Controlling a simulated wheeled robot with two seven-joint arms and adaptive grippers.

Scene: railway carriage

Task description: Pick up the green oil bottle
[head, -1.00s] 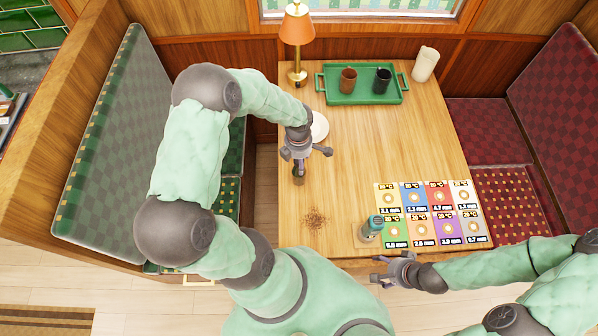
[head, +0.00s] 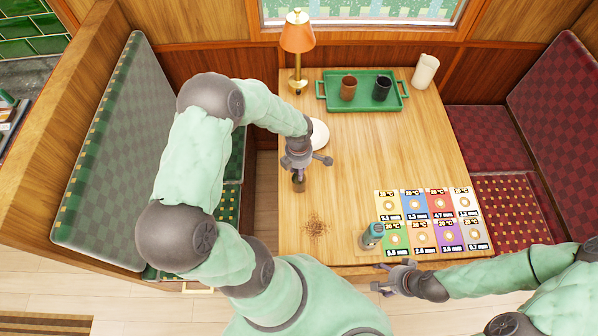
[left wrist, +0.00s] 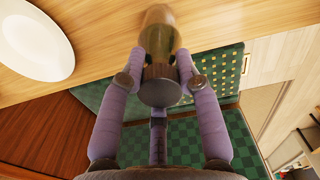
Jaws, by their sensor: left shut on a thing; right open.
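The green oil bottle (left wrist: 162,38) shows in the left wrist view as a dark olive glass body with a dark round top facing the camera. My left gripper (left wrist: 160,68) is shut on its upper part, with one purple finger on each side. In the head view the bottle (head: 298,185) shows under my left gripper (head: 298,170) near the table's left edge. Whether its base touches the table is hard to tell. My right gripper (head: 388,279) is open and empty at the table's front edge.
A white plate (head: 319,133) lies behind my left gripper. A lamp (head: 298,45), a green tray (head: 330,103) with two cups, and a white cylinder (head: 425,71) stand at the back. Brown crumbs (head: 315,228), a teal-topped grinder (head: 372,235) and coloured cards (head: 440,220) lie nearer the front.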

